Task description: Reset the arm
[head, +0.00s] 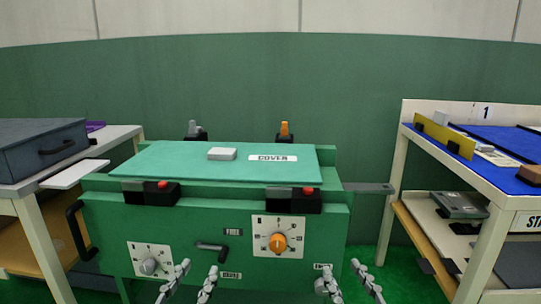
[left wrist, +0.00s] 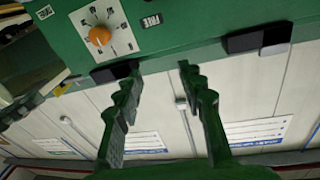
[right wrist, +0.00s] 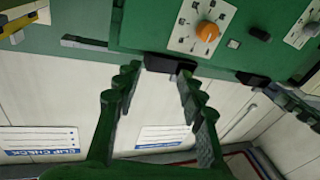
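My left gripper (head: 197,270) is at the bottom of the head view, in front of the green machine (head: 200,215). Its two fingers are spread with nothing between them; the left wrist view also shows the open fingers (left wrist: 158,68). My right gripper (head: 340,268) is further right at about the same height, near the machine's lower right front. It is open and empty, as the right wrist view (right wrist: 158,71) also shows. Neither gripper is seen touching anything. The arms behind the fingers are mostly out of view.
A green panel labelled COVER (head: 165,160) lies on the machine, with a pale block (head: 222,154) on it. The front has an orange dial (head: 278,242) and a grey dial (head: 149,266). A grey case (head: 40,145) is on the left table; a blue-topped bench (head: 490,165) stands right.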

